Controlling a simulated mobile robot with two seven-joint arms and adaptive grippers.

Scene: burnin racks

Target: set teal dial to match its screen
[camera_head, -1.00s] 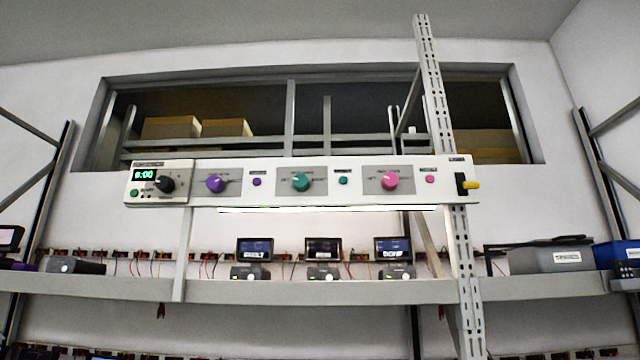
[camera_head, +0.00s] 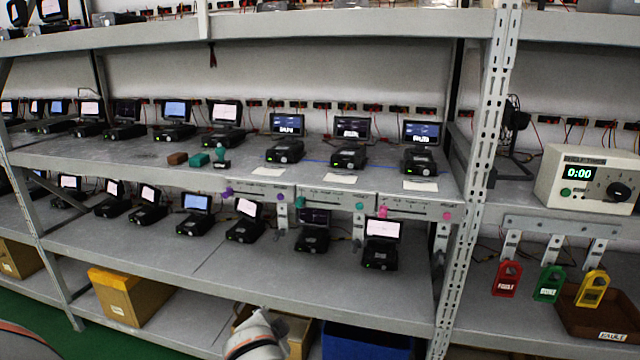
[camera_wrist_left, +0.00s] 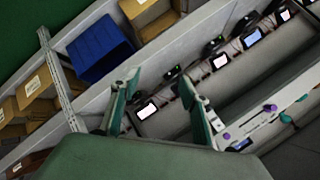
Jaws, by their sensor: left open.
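The teal dial (camera_head: 301,202) sits on the front rail of the middle shelf in the head view, between a purple dial (camera_head: 228,192) and a pink dial (camera_head: 383,212). Its pointer is too small to read. Above the rail stand dark screens; the middle one (camera_head: 352,128) is behind the teal section, its text unreadable. A teal button (camera_head: 359,207) is right of the dial. My left gripper (camera_wrist_left: 160,82) is open and empty in the wrist view, apart from the rail (camera_wrist_left: 255,125). My right gripper is not in view.
A timer box (camera_head: 588,180) reading 0:00 stands at right, with red, green and yellow tags (camera_head: 549,284) hanging below. A shelf upright (camera_head: 475,180) stands between. Blank cards (camera_head: 341,178) lie above the rail. A blue bin (camera_head: 365,342) is below.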

